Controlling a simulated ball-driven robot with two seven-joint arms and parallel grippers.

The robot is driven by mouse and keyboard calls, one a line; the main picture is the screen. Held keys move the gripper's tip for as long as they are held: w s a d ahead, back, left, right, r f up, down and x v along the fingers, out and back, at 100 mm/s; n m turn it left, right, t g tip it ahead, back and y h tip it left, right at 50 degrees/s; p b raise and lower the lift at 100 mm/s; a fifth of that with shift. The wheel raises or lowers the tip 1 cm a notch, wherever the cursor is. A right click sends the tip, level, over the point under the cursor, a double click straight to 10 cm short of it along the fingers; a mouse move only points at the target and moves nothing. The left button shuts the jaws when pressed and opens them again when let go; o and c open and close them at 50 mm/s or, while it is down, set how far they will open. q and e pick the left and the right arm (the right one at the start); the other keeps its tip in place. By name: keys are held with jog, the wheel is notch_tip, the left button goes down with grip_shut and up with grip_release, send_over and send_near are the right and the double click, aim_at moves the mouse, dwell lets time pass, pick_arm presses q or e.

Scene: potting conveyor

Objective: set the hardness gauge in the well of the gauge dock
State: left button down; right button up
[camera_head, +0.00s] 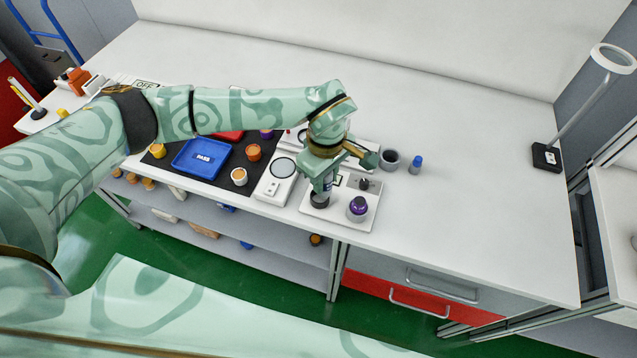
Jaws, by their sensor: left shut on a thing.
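My left gripper (326,186) is shut on the hardness gauge (328,184), which shows only as a small pale and dark-blue piece between the fingers. The gripper points down over the left part of the gauge dock (337,225), a white plate near the bench's front edge. A dark round well (319,201) shows in the dock just below the fingers. I cannot tell whether the gauge touches it. A purple-topped jar (357,208) and a black knob (364,184) stand on the dock's right part. My right gripper is not in view.
A white scale-like device (276,181) stands close to the dock's left. A blue PASS tray (194,168) and several small jars lie further left. A grey cup (389,160) and a blue-capped bottle (416,164) stand to the right.

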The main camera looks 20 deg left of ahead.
pick_arm(q)
jog(key=f, duration=0.2)
jog(key=w+a+f, duration=0.1)
jog(key=f, duration=0.1)
jog(key=w+f, duration=0.1)
jog(key=f, duration=0.1)
jog(key=shift+w+a+f+b, duration=0.2)
jog(key=shift+a+f+b, duration=0.1)
jog(key=shift+a+f, duration=0.1)
jog(key=shift+f, duration=0.1)
jog(key=shift+f, duration=0.2)
jog(key=c, duration=1.1)
grip_release()
